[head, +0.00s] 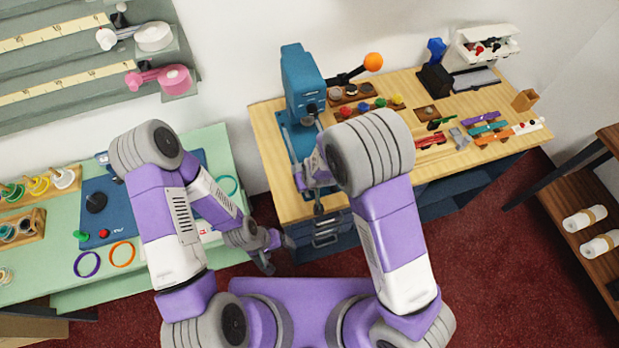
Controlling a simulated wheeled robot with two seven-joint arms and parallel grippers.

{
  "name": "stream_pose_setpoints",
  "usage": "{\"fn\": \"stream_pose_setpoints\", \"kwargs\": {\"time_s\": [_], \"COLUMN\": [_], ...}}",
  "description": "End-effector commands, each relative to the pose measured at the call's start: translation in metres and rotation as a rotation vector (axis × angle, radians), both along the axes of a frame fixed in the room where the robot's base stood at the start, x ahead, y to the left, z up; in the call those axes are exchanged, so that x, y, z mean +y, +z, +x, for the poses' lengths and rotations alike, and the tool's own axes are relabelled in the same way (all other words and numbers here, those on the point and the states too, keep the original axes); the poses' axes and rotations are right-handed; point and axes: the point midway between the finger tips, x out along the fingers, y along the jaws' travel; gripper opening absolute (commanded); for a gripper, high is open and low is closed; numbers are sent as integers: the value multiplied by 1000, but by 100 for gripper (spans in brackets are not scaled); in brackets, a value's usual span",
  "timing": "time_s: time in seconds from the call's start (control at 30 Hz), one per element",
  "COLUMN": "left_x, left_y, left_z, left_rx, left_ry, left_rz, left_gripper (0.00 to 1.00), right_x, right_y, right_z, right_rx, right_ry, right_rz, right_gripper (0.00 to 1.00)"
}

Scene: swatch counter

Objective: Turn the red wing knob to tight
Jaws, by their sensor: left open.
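A small red knob-like piece (103,233) sits on the blue board (88,186) on the green table at the left. It is too small to tell whether it is the wing knob or how it is turned. My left gripper (274,254) is open and empty, over the gap between the two tables, well to the right of the red piece. My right gripper (312,188) is beside the base of the blue press (302,80). My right arm partly hides it, and I cannot tell whether its jaws are open.
A black knob (96,202) and a green knob (80,235) stand near the red piece. Purple (87,264) and orange (122,254) rings lie in front. The press has an orange-balled lever (373,62). A rack of colored knobs (367,109) is on the wooden counter (268,135).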

Motion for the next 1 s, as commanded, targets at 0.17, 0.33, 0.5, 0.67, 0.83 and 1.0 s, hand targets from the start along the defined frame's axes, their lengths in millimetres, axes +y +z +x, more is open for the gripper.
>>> {"fn": "stream_pose_setpoints", "kwargs": {"time_s": [0.17, 0.33, 0.5, 0.67, 0.83, 1.0], "left_x": [0, 0, 0, 0, 0, 0], "left_y": [3, 3, 2, 2, 3, 3], "left_z": [0, 0, 0, 0, 0, 0], "left_rx": [0, 0, 0, 0, 0, 0], "left_ry": [0, 0, 0, 0, 0, 0], "left_rz": [0, 0, 0, 0, 0, 0], "left_gripper": [81, 81, 81, 81, 81, 81], "right_x": [2, 2, 2, 2, 1, 1], "right_y": [0, 0, 0, 0, 0, 0], "right_z": [-1, -1, -1, -1, -1, 0], "right_rx": [1, 0, 0, 0, 0, -1], "right_ry": [-26, -31, -30, -30, -31, -32], "right_rz": [0, 1, 1, 0, 0, 1], "right_gripper": [0, 0, 0, 38, 51, 51]}}
